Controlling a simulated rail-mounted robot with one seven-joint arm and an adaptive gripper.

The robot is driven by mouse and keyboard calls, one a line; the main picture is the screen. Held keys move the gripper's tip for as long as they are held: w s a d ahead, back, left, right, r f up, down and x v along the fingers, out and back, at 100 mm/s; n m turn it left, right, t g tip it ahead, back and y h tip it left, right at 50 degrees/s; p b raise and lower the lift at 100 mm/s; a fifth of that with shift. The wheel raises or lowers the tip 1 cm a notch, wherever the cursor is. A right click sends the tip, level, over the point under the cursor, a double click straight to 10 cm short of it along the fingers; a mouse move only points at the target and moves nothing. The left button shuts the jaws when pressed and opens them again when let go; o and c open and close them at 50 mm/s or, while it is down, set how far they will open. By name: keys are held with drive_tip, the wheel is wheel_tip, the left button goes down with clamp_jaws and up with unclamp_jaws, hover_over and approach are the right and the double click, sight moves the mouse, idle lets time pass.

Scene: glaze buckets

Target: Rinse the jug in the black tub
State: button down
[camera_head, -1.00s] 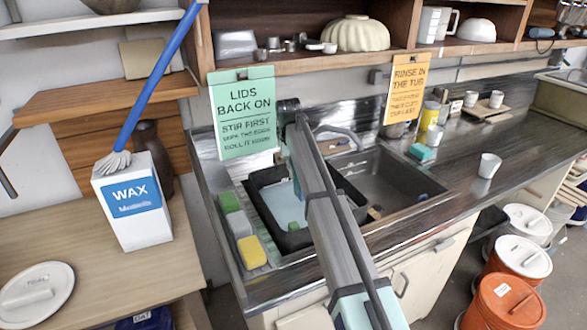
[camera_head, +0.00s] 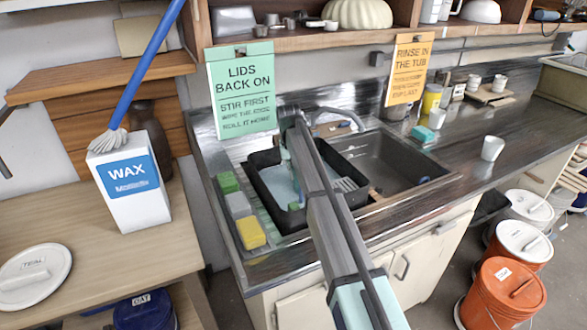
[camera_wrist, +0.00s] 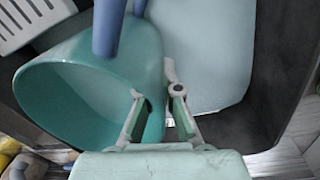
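The teal jug (camera_wrist: 65,90) lies tilted in the black tub (camera_wrist: 285,85), its wide mouth to the left in the wrist view. My gripper (camera_wrist: 160,98) has one finger inside the mouth and one outside; they close in on the jug's wall, though the contact is partly hidden. A blue bar (camera_wrist: 110,30) crosses the top of the jug; I cannot tell what it belongs to. Pale water (camera_wrist: 205,50) shows beside the jug. In the head view the tub (camera_head: 262,203) stands in the sink's left side, and my arm hides most of the jug.
Green, grey and yellow sponges (camera_head: 251,233) line the counter left of the tub. A wax carton (camera_head: 130,183) stands on the left table. Cups and a blue-green sponge (camera_head: 422,133) stand right of the sink. Lidded buckets (camera_head: 503,292) stand on the floor.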

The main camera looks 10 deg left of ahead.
wheel_tip(320, 180, down, 6)
drive_tip(key=b, duration=0.1)
idle(0.5)
idle(0.4)
